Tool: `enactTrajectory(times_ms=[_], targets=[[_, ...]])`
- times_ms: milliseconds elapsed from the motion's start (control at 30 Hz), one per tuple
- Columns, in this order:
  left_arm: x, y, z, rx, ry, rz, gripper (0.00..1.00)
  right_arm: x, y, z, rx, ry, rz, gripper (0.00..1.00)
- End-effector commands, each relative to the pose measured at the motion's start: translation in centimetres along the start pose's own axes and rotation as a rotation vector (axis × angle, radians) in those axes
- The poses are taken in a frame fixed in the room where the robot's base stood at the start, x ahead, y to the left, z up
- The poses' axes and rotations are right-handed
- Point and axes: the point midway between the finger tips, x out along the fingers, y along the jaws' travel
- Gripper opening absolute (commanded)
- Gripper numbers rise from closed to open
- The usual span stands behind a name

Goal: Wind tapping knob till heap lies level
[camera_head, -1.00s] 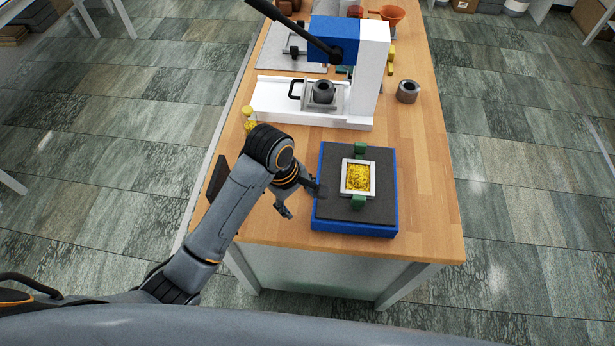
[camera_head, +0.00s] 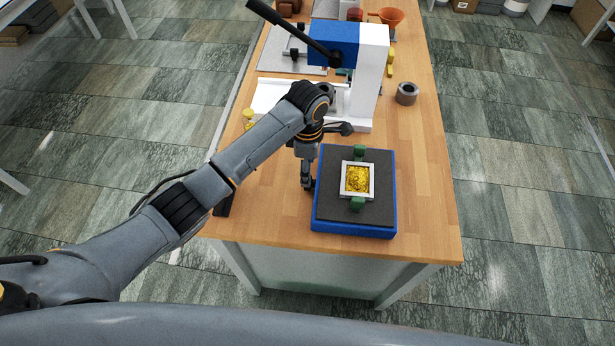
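The tapping unit is a blue base (camera_head: 325,224) with a dark grey top (camera_head: 335,205) near the table's front edge. On it a white square frame (camera_head: 344,180) holds a yellow granular heap (camera_head: 357,179), between two green blocks (camera_head: 357,204). The heap's surface looks uneven, but its slope is too small to judge. My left gripper (camera_head: 307,184) points down at the left side of the blue base, very close to it; contact is unclear. Its fingers are small and dark, so open or shut does not show. I cannot make out a knob; it may be hidden behind the gripper. My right gripper is out of view.
Behind stands a white and blue press (camera_head: 374,75) with a long black lever (camera_head: 290,28), partly covered by my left arm. A grey ring (camera_head: 407,92) and an orange funnel (camera_head: 391,17) are farther back. The wooden table (camera_head: 425,190) is clear right of the unit.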

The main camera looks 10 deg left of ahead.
Motion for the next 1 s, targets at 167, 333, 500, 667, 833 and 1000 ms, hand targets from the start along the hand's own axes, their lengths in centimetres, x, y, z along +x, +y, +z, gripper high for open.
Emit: enactTrajectory(times_ms=[167,333,500,667,833,1000], targets=[[3.4,-0.1,-0.1,0.0,0.002,-0.002,0.6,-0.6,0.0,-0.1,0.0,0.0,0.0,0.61],[5.5,0.0,0.0,0.0,0.001,0.0,0.6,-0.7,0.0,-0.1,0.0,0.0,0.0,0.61],[6.3,0.0,0.0,0.0,0.0,0.002,0.6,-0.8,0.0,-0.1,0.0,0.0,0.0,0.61],[6.4,0.0,0.0,0.001,0.0,0.002,0.6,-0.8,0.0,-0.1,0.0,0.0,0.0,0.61],[6.3,0.0,0.0,0.001,0.0,0.002,0.42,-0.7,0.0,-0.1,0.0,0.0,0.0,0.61],[6.3,0.0,0.0,0.001,0.0,0.002,0.07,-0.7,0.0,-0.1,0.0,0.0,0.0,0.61]])
